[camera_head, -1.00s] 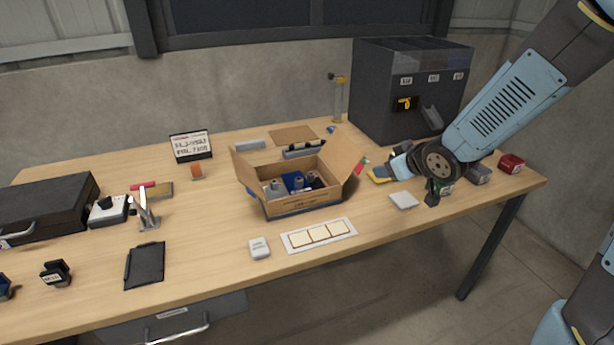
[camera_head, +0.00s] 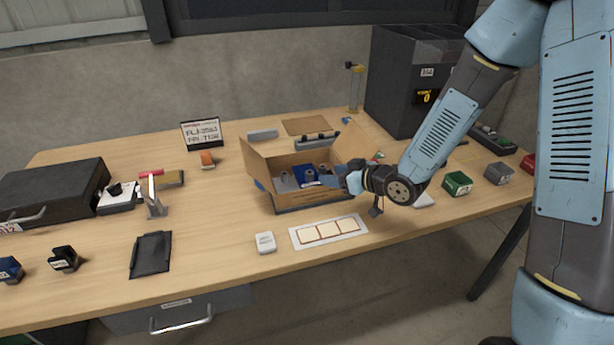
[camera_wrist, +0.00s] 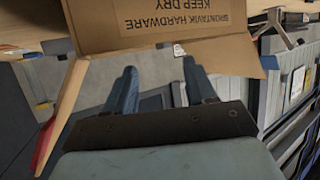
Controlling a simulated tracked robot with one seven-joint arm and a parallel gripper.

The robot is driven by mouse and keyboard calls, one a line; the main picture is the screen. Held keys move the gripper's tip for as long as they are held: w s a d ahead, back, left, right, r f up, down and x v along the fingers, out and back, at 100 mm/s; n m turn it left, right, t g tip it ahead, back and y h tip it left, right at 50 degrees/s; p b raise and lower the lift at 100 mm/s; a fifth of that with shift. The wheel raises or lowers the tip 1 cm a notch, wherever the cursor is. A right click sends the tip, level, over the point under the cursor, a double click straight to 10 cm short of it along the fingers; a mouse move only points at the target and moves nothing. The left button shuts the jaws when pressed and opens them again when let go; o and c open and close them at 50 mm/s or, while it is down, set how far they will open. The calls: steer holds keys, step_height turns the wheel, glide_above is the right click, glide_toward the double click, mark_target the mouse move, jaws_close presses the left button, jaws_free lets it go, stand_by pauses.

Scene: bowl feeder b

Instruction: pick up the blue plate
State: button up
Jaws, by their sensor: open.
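A flat blue piece (camera_head: 306,175), which looks like the blue plate, sits among grey parts inside the open cardboard box (camera_head: 298,199). It is small and partly hidden by the box wall and the grey parts. My gripper (camera_head: 343,181) is by the right side of the box, close to its right flap. In the wrist view my gripper (camera_wrist: 160,72) shows two blue fingers spread apart with nothing held between them. The printed cardboard box (camera_wrist: 190,20) fills the top of that view, just beyond the fingertips. The blue plate cannot be made out there.
A white card with three squares (camera_head: 328,232) and a white box-like item (camera_head: 265,242) lie in front of the box. A dark cabinet (camera_head: 395,85) stands behind right. Green (camera_head: 457,183) and grey (camera_head: 499,173) blocks are at right. The table left of the box has free room.

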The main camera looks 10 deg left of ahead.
mark_target(310, 173)
steer(key=shift+x, duration=1.55)
steer(key=x, duration=0.4)
steer(key=shift+s+a+r, duration=0.15)
steer(key=shift+a, duration=0.15)
steer(key=shift+w+a, duration=0.25)
steer(key=shift+a, duration=0.15)
jaws_close()
